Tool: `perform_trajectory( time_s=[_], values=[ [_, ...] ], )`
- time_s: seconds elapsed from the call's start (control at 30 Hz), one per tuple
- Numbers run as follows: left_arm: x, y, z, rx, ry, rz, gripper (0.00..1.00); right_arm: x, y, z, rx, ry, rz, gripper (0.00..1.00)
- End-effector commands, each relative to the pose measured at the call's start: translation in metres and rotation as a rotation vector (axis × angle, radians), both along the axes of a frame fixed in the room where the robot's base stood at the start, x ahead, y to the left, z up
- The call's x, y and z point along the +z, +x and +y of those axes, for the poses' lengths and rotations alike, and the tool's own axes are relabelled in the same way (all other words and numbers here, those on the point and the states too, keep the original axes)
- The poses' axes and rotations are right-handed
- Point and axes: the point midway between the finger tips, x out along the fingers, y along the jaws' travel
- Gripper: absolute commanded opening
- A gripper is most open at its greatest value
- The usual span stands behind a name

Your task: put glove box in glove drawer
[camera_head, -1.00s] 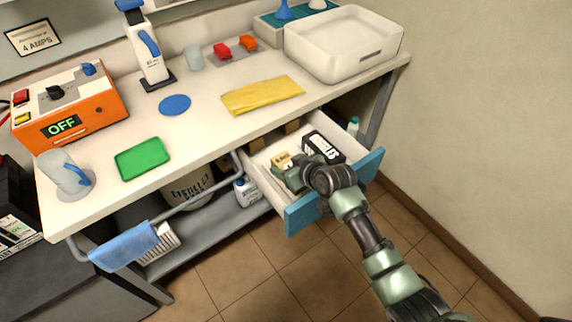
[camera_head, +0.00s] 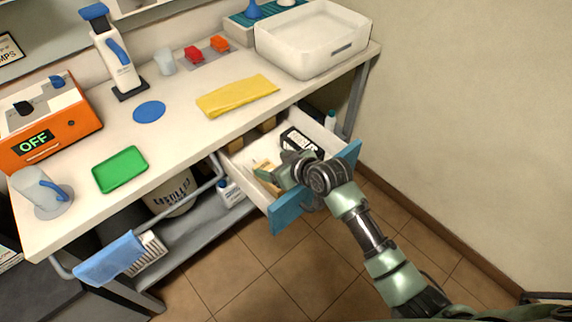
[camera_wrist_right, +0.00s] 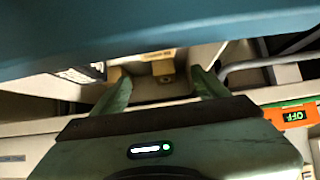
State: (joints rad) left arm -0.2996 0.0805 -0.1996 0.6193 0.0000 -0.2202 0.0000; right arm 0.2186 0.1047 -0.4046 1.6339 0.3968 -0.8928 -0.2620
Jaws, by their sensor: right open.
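The drawer with a blue front (camera_head: 290,212) is pulled out from under the bench. It holds a black box with white lettering (camera_head: 301,143) at its back right and a small tan box (camera_head: 264,168) farther left. The lettering is too blurred to tell which is the glove box. My right gripper (camera_head: 274,177) is open, low at the drawer beside the tan box, and partly hides it. In the right wrist view the two fingers of my gripper (camera_wrist_right: 160,90) are apart with nothing seen held between them. The drawer front (camera_wrist_right: 150,35) fills the top there.
On the bench (camera_head: 180,130) stand a white tub (camera_head: 310,45), a yellow cloth (camera_head: 237,95), a green tray (camera_head: 120,170) and an orange unit reading OFF (camera_head: 45,125). A blue cloth (camera_head: 108,258) hangs on the front rail. Tiled floor lies open before the drawer.

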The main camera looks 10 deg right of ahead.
Motion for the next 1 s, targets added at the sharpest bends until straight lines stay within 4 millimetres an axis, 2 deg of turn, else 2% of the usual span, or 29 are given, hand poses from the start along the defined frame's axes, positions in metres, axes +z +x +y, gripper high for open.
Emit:
perform_trajectory(
  time_s=[0.2, 0.4, 1.0],
  values=[
    [0.002, 0.000, 0.000, -0.001, 0.000, 0.000, 0.78, 0.027, -0.030, -0.021, 0.000, -0.002, -0.001, 0.74],
    [0.002, 0.000, 0.000, -0.001, 0.000, 0.000, 0.78, 0.040, -0.043, -0.031, -0.001, 0.001, 0.000, 0.74],
    [0.002, 0.000, 0.000, -0.001, -0.001, -0.001, 0.78, 0.042, -0.045, -0.033, 0.000, 0.001, 0.001, 0.74]
  ],
)
